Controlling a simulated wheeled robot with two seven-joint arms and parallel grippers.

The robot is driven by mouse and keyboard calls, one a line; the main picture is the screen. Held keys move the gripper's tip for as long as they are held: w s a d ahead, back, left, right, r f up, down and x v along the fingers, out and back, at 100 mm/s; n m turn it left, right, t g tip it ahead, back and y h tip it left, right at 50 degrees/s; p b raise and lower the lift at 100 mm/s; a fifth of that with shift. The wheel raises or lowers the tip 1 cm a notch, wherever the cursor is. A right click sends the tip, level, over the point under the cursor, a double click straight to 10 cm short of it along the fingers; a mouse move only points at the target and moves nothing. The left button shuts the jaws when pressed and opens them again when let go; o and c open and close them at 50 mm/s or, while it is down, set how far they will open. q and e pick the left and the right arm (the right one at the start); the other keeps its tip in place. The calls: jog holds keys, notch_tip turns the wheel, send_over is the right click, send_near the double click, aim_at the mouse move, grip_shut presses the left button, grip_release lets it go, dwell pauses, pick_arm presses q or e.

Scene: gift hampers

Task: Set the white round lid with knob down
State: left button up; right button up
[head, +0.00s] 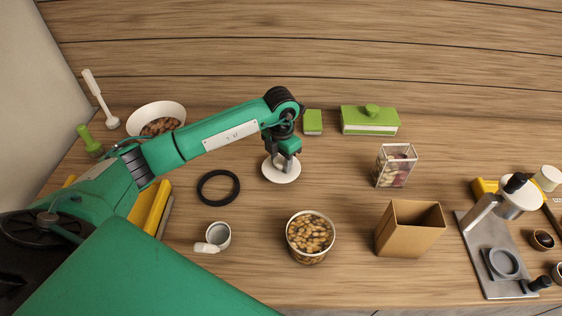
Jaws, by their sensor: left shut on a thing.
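The white round lid with knob (282,174) is below my left gripper (281,158), near the middle of the table in the head view. My left gripper is shut on the lid's knob, and the fingers partly hide the knob. The lid looks level. From this angle I cannot tell whether it touches the tabletop. My right gripper does not show.
A black ring (218,172) lies left of the lid. A tub of nuts (310,257), a white cup (218,235) and an open brown box (408,229) stand nearer. A clear container (394,166) stands to the right. Green boxes (369,128) stand behind.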

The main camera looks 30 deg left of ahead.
pick_arm(q)
notch_tip(320, 180, down, 2)
jog(key=shift+f, duration=0.25)
jog(key=o, duration=0.9)
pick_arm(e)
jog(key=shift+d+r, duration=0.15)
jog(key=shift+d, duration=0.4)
pick_arm(q)
jog(key=shift+o, duration=0.2)
jog(key=shift+r, duration=0.1)
